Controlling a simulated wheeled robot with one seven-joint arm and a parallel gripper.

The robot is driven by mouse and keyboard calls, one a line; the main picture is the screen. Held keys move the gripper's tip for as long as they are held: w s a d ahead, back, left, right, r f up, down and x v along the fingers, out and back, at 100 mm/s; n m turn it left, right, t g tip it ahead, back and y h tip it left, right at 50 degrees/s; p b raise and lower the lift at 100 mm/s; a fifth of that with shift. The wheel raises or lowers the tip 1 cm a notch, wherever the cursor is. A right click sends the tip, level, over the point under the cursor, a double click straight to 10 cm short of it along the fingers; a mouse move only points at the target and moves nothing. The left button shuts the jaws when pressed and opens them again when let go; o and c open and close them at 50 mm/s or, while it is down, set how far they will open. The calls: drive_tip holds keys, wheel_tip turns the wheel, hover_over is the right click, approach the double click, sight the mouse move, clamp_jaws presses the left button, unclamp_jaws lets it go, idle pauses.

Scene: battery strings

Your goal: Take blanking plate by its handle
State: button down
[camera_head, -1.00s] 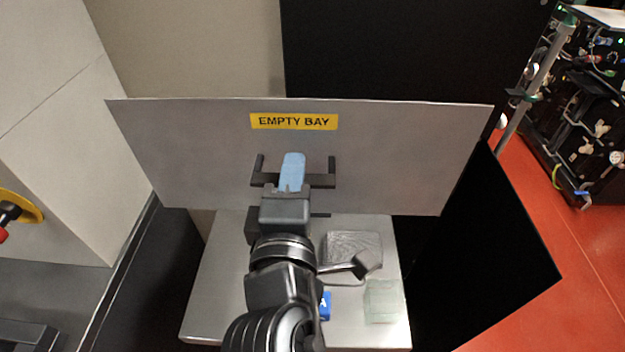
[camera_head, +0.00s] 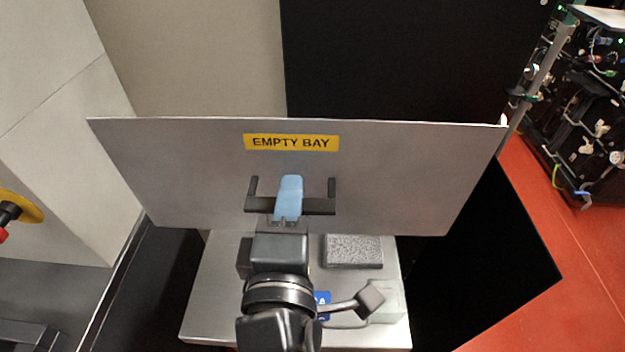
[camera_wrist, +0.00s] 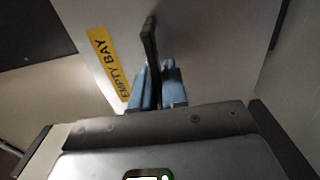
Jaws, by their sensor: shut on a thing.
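The blanking plate (camera_head: 400,170) is a wide grey metal sheet with a yellow "EMPTY BAY" label (camera_head: 291,142). It stands upright, leaning slightly, across the middle of the head view. Its dark U-shaped handle (camera_head: 320,206) is on its near face, below the label. My gripper (camera_head: 288,199) has blue fingertips and is shut on the handle's bar near its middle. In the wrist view the blue fingers (camera_wrist: 159,88) close around the dark handle (camera_wrist: 150,45), with the plate (camera_wrist: 200,40) and label (camera_wrist: 110,65) close behind. The plate's lower edge is partly hidden by my arm.
A small metal table (camera_head: 215,290) below the plate carries a grey speckled block (camera_head: 352,251), a pale translucent box (camera_head: 388,303) and a blue item marked A (camera_head: 322,300). A black panel (camera_head: 500,270) stands at right. Red floor (camera_head: 570,230) and an equipment rack (camera_head: 590,120) lie beyond.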

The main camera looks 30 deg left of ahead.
drive_tip(key=shift+v, duration=1.8)
drive_tip(key=shift+r, duration=0.1)
